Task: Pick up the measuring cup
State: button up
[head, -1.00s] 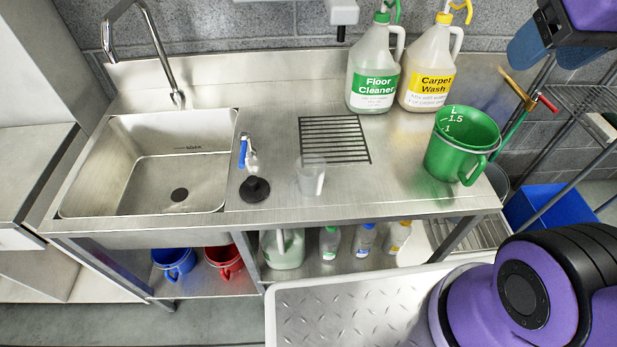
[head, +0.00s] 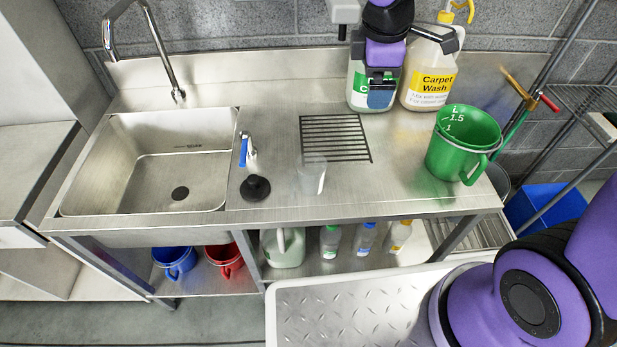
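A small clear cup (head: 312,176) stands upright on the steel counter, below the black drain grate. A larger green jug (head: 463,146) with white volume marks and a handle stands at the counter's right side. Both have the look of measuring vessels; I cannot tell from the picture which one the task names. My gripper (head: 381,92) hangs fingers-down at the back of the counter, in front of the floor cleaner jug (head: 358,92). It is apart from both vessels. One bluish finger pad shows; the other finger is hidden, so its opening is unclear.
The carpet wash jug (head: 428,75) stands right of my gripper. The grate (head: 335,138) is clear. Bottles and buckets sit on the lower shelf.

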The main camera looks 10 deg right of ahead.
jog(key=w+a+f+n+g, duration=0.1)
jog(key=w+a+f+n, duration=0.1)
jog(key=a+f+n, duration=0.5)
jog(key=n+g, duration=0.1)
jog(key=n, duration=0.2)
send_over(308, 173)
jog(key=s+a, duration=0.1)
jog(key=s, duration=0.3)
notch_tip(308, 173, down, 9)
jog(key=shift+y, duration=0.4)
jog(key=f, duration=0.5)
jog(key=shift+w+f, duration=0.1)
jog(key=shift+w, duration=0.15)
jog(key=shift+d+f, duration=0.2)
jog(key=shift+f, duration=1.15)
jog(key=shift+d+f, duration=0.15)
jog(key=shift+f, duration=1.2)
jog(key=c, duration=1)
jog(key=shift+o, duration=0.2)
jog(key=shift+r, duration=0.15)
